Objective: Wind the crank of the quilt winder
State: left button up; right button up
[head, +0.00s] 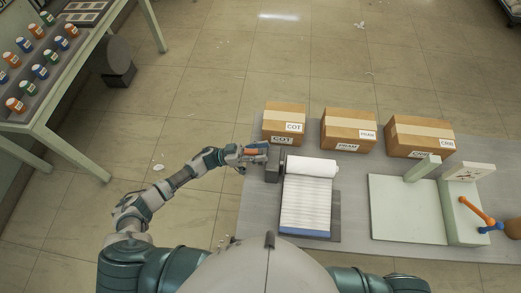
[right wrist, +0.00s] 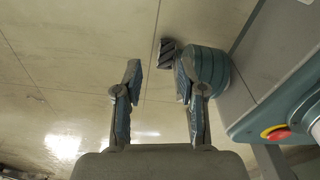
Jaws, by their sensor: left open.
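The quilt winder stands on the grey table, with a white roll (head: 311,167) and a striped quilt (head: 306,204) with a blue edge running down from it. Its dark grey end block (head: 273,168) is on the left. A small orange-brown crank handle (head: 251,151) shows beside this block, at the fingers of my left gripper (head: 256,154). The left gripper is open around or beside the handle; I cannot tell which, nor whether they touch. In the right wrist view, my right gripper (right wrist: 157,75) is open, with nothing between its fingers.
Several cardboard boxes stand along the table's (head: 355,182) back edge, including the COT box (head: 285,112). A pale green device (head: 405,207) with an orange lever (head: 477,211) is at the right. A bench (head: 58,137) with coloured jars stands at the far left. Floor between is mostly clear.

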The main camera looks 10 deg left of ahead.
pick_arm(q)
jog(key=shift+a, duration=0.8)
jog(key=c, duration=0.9)
jog(key=shift+w+a+f, duration=0.1)
jog(key=shift+a+f, duration=0.05)
jog(key=shift+a, duration=0.15)
grip_shut()
jog(key=shift+d, duration=0.25)
jog(key=shift+n, duration=0.4)
jog(key=shift+w+t+p, duration=0.15)
jog(key=shift+t+p, duration=0.2)
jog(key=shift+t, duration=0.05)
jog(key=shift+w+f+n+t+y+p, duration=0.35)
jog(key=shift+w+n+t+p, duration=0.25)
jog(key=shift+n, duration=0.9)
jog(key=shift+w+f+n+t+y+p, duration=0.2)
jog(key=shift+w+n+t+y+p, duration=0.3)
jog(key=shift+n, duration=1)
jog(key=shift+w+f+n+t+y+p, duration=0.3)
jog(key=shift+w+n+t+p, duration=0.35)
jog(key=shift+n, duration=0.85)
pick_arm(e)
jog(key=shift+s+a+r, duration=0.2)
jog(key=shift+r, duration=0.45)
jog(key=shift+s+a+r, duration=0.15)
jog(key=shift+s+r, duration=0.05)
jog(key=shift+r, duration=0.5)
jog(key=shift+s+a+r, duration=0.2)
jog(key=shift+r, duration=0.45)
